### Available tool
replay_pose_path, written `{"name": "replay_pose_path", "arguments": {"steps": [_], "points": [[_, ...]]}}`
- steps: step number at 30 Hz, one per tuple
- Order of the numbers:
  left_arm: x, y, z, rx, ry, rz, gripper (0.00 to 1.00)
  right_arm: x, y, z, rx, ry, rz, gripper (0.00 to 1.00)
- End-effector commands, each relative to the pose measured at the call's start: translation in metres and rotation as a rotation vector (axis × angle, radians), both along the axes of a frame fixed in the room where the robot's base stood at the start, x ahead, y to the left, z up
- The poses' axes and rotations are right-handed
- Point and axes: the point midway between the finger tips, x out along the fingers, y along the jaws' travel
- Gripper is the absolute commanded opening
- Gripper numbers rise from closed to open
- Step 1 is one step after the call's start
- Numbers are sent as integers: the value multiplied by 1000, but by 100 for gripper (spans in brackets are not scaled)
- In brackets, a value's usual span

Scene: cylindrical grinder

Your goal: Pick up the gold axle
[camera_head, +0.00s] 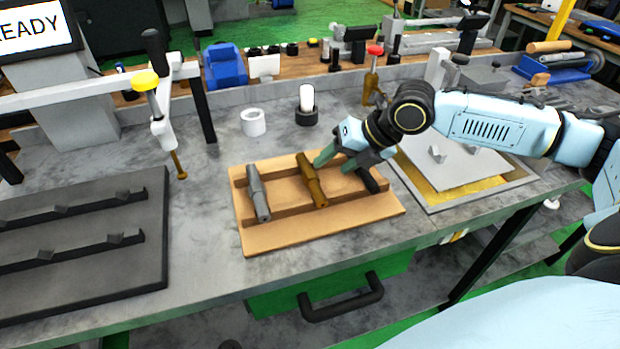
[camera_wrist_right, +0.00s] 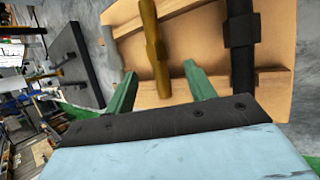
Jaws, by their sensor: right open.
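The gold axle (camera_head: 311,180) lies across the middle of a wooden rack (camera_head: 275,238), between a grey axle on the left and a dark axle on the right. In the wrist view the gold axle (camera_wrist_right: 152,40) runs down between the two green fingertips. My right gripper (camera_head: 331,165) is open and empty, just right of and behind the gold axle in the head view. Its fingers also show in the wrist view (camera_wrist_right: 162,85). I cannot tell its exact height above the axle. My left gripper is not in view.
The grey axle (camera_head: 257,192) and the dark axle (camera_wrist_right: 241,50) lie close on either side. A dark fixture plate (camera_head: 85,245) is on the left. A white ring (camera_head: 253,122) and a black-based white part (camera_head: 306,105) stand behind the rack. A grey plate (camera_head: 455,165) lies to the right.

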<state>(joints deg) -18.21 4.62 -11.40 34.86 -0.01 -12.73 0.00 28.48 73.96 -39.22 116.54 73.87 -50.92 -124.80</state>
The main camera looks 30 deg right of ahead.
Motion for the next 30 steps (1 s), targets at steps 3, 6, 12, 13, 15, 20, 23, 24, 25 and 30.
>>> {"name": "replay_pose_path", "arguments": {"steps": [3,6,12,13,15,20,23,24,25,30], "points": [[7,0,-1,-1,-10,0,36,6,4,-8,2,-2,0,55],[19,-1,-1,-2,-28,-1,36,8,6,-12,1,-1,0,55],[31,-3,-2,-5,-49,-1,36,19,20,-30,3,1,1,55],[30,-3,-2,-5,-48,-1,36,22,22,-33,2,0,0,55],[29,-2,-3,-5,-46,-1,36,26,25,-42,2,1,-1,55],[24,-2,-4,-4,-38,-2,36,31,29,-50,0,0,1,55],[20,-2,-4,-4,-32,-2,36,32,29,-50,-2,-1,0,55],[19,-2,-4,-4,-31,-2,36,32,29,-50,-2,-1,0,55],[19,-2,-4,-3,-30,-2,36,31,29,-50,-2,-1,0,55],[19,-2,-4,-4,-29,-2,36,31,28,-50,-1,-1,0,38]]}}
